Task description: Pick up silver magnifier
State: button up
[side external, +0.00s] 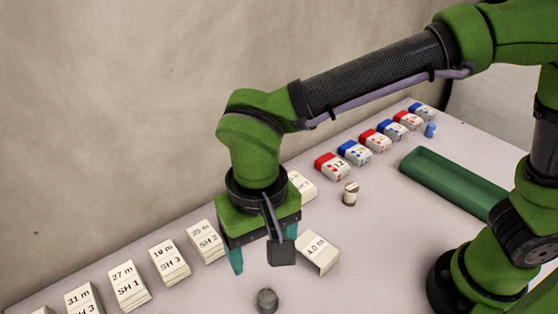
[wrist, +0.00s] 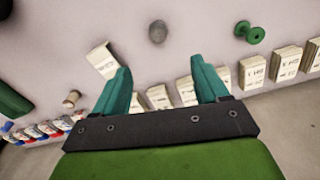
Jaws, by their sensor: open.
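A small grey, rounded object (side external: 266,300), probably the silver magnifier, stands on the table near the bottom edge of the side view. It also shows in the wrist view (wrist: 158,32), at the top middle, beyond the fingertips and roughly centred between them. My gripper (side external: 264,252) points down with its two teal fingers apart and nothing between them. In the wrist view the open fingers (wrist: 160,68) frame bare table and some cards. The gripper is apart from the grey object, a little behind it in the side view.
A white "40 m" card block (side external: 317,252) stands close to the gripper. Several labelled cards (side external: 128,284) line the table's back edge, with red and blue blocks (side external: 332,166) farther right. A tan cylinder (side external: 350,194), a green tray (side external: 455,182) and a green spool (wrist: 249,32) also stand nearby.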

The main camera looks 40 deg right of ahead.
send_near(267, 295)
notch_tip(267, 295, down, 5)
jog(key=shift+s+a+f, duration=0.1)
jog(key=shift+a, duration=0.05)
jog(key=shift+f, duration=2.7)
jog(key=shift+c, duration=0.4)
jog(key=shift+r, duration=0.1)
jog(key=c, duration=1.1)
